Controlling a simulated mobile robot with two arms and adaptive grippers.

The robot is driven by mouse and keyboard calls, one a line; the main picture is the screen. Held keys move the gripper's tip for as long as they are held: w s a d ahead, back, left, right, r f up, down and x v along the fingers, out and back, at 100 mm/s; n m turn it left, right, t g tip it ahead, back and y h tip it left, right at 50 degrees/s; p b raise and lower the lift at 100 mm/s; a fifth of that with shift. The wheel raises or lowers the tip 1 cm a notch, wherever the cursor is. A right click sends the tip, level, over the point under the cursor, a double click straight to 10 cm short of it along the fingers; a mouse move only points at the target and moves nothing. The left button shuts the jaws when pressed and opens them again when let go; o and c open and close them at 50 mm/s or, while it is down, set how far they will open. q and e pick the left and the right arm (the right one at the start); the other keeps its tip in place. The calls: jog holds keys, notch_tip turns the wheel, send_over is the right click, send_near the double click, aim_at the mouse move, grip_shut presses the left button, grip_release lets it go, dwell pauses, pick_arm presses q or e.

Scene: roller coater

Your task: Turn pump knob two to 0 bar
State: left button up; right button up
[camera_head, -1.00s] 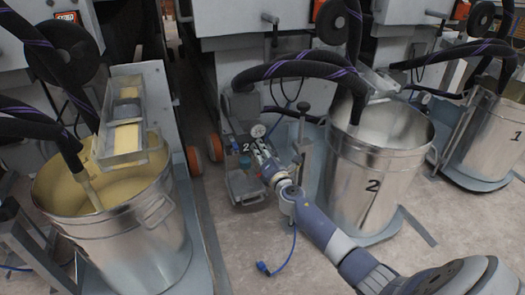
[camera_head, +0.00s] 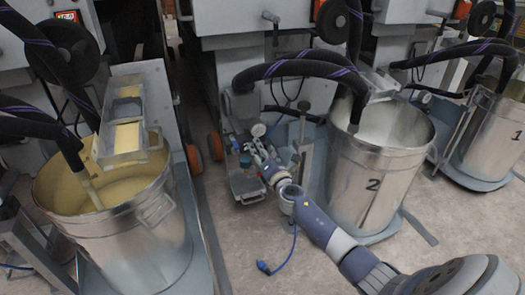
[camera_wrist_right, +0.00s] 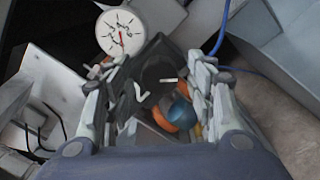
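Pump two (camera_head: 245,186) is a small grey unit on the floor, left of the steel drum marked 2. Its round white gauge (camera_head: 258,130) has a red needle and also shows at the top of the right wrist view (camera_wrist_right: 121,32). A blue and orange round part, perhaps the knob (camera_wrist_right: 181,113), appears between the fingers in the wrist view. My right gripper (camera_wrist_right: 157,82) is open, its fingers spread on either side of the dark pump body; contact cannot be told. In the head view the right gripper (camera_head: 260,153) is over the pump. My left gripper is not in view.
Drum 2 (camera_head: 375,165) stands right of my right gripper, and drum 1 (camera_head: 495,135) farther right. A drum of yellow liquid (camera_head: 120,225) stands at left. Thick black hoses (camera_head: 300,68) hang above. A blue cable (camera_head: 280,258) lies on open floor in front.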

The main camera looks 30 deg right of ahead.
jog(key=v, duration=1.2)
jog(key=shift+r, duration=0.1)
dwell(0.4)
